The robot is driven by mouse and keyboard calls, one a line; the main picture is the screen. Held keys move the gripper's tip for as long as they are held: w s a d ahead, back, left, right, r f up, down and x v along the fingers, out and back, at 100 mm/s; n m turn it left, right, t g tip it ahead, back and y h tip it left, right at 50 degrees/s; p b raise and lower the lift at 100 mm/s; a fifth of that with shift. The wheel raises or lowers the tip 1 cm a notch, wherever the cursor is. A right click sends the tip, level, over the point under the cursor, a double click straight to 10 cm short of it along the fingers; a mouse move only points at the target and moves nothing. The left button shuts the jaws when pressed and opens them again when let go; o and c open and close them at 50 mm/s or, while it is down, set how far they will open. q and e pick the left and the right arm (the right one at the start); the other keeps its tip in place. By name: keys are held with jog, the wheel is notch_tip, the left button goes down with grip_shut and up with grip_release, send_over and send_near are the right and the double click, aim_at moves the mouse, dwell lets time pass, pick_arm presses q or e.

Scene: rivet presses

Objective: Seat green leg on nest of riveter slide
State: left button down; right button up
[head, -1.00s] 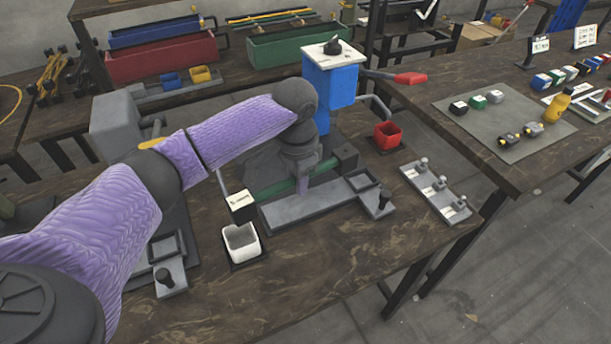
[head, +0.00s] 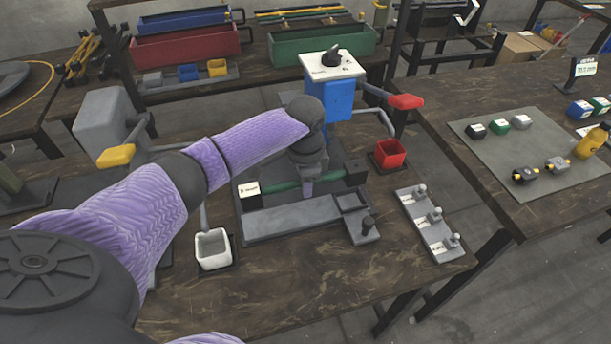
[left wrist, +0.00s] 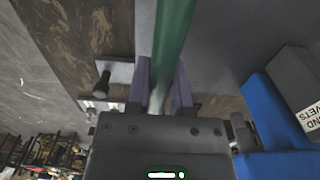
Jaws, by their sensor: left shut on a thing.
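The green leg (head: 284,186) lies roughly level above the grey bed at the foot of the blue riveter (head: 333,98). My left gripper (head: 308,188) is shut on the leg near its middle. In the left wrist view the green leg (left wrist: 173,40) runs between the two fingers (left wrist: 163,90). A dark block with a white label (head: 250,194) is at its left end and a dark block (head: 356,172) at its right end. Whether these blocks belong to the leg or the slide, and whether the leg touches a nest, I cannot tell. My right gripper is out of view.
A white bin (head: 212,250) stands front left of the grey bed (head: 300,222), and a red bin (head: 388,155) at its right. A grey plate with several pegs (head: 430,225) lies further right. The red-handled lever (head: 405,102) sticks out from the riveter.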

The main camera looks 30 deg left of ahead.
pick_arm(q)
jog(key=b, duration=0.2)
send_over(305, 212)
notch_tip(305, 212, down, 4)
jog(key=shift+f, duration=1.05)
jog(key=shift+f+b, duration=0.25)
jog(key=shift+b, duration=0.1)
jog(key=shift+f, duration=0.35)
jog(key=shift+c, duration=2.2)
grip_release()
